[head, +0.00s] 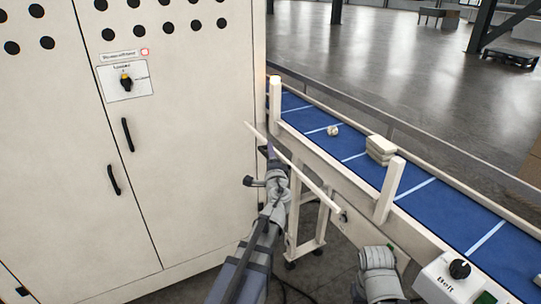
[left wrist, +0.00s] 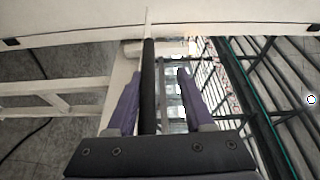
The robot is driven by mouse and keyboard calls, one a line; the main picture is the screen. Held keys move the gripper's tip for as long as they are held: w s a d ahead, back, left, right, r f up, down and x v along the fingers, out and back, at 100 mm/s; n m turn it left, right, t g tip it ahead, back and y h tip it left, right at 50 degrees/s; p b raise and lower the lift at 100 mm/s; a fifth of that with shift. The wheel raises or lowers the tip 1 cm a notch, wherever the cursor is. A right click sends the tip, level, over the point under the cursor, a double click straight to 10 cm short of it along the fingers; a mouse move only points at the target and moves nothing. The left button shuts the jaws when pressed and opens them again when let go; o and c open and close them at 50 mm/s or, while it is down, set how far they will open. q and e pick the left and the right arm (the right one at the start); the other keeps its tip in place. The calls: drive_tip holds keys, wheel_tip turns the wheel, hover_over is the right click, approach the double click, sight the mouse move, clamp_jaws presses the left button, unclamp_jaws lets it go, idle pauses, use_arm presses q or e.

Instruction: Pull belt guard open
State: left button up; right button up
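The belt guard (head: 308,178) is a thin pale panel seen nearly edge-on in the head view, running slantwise beside the near side of the conveyor. My left gripper (head: 269,153) is at its far part, on the side towards the cabinet. In the left wrist view a black bar handle (left wrist: 148,85) lies between the two purple fingers of my left gripper (left wrist: 160,85). The fingers are apart, with a clear gap between the bar and the right finger. My right arm shows at the bottom of the head view, but its fingers do not show.
The blue conveyor belt (head: 435,205) carries a stack of pale pieces (head: 380,149) and a small pale item (head: 333,130). White posts (head: 390,190) stand at its near edge. A tall cabinet (head: 190,160) stands left. A belt control box (head: 455,280) is at lower right.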

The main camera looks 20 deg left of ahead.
use_arm(q)
drive_tip(key=shift+s+d, duration=0.1)
drive_tip(key=v, duration=0.7)
drive_tip(key=shift+s, duration=0.25)
use_arm(e)
drive_tip(key=shift+f, duration=0.1)
use_arm(q)
drive_tip(key=shift+s+d+f, duration=0.1)
drive_tip(key=shift+d+f, duration=0.05)
